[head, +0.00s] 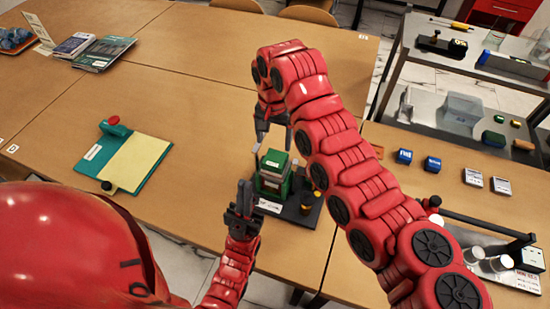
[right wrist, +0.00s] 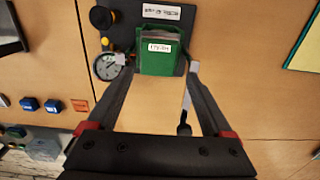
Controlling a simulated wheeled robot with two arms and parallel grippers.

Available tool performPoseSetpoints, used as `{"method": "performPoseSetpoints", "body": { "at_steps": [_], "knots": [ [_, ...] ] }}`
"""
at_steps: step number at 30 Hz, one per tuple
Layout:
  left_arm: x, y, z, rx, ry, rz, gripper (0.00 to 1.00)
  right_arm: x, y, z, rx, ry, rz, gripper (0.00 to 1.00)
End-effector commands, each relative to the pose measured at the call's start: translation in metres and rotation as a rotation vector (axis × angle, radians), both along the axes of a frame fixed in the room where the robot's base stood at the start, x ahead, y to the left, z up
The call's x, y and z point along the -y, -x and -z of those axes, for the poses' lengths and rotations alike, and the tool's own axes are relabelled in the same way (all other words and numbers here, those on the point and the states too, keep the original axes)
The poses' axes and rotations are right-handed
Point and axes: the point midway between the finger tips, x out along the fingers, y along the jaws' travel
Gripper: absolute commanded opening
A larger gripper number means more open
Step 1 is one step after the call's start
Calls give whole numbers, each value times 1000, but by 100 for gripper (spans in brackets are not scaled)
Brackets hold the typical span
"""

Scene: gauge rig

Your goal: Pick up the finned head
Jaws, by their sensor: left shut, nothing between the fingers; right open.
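The finned head, which I take to be the green block with a grey layer and white label (head: 273,165), stands upright on a dark base plate (head: 298,213). It also shows in the right wrist view (right wrist: 160,58). My right gripper (head: 275,143) is open and empty above it, pointing down. In the right wrist view its fingers (right wrist: 158,66) lie on either side of the block's image; I cannot tell whether they touch it. My left gripper (head: 244,190) is shut and empty, just left of the block. The block's lower part is partly hidden in the head view.
A round dial gauge (right wrist: 106,66) and a black knob (right wrist: 101,17) sit beside the block. A teal board with a yellow sheet (head: 130,158) lies to the left. Blue blocks (head: 404,156) and a metal cart (head: 470,75) are right. The table's far middle is clear.

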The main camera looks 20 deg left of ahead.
Motion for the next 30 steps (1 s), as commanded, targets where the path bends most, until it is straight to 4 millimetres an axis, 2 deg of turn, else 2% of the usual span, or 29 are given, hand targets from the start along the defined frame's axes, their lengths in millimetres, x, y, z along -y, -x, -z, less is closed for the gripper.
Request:
{"method": "performPoseSetpoints", "body": {
  "at_steps": [6, 10, 17, 21, 30],
  "knots": [
    [0, 0, -9, 0, 0, 0, 0, 0, 1, 30, -3, 3, -1, 85],
    [0, 0, -12, 0, 0, 0, 0, 1, 0, 36, -1, 4, -1, 85],
    [0, 0, -35, 0, 0, 0, 0, 3, -4, 61, -2, 5, -2, 85],
    [0, 0, -39, 0, 0, 0, 0, 3, -5, 81, -2, 5, -2, 85],
    [0, 0, -39, 0, 0, 0, 0, 2, -5, 88, 2, 2, -1, 85]
  ]
}}
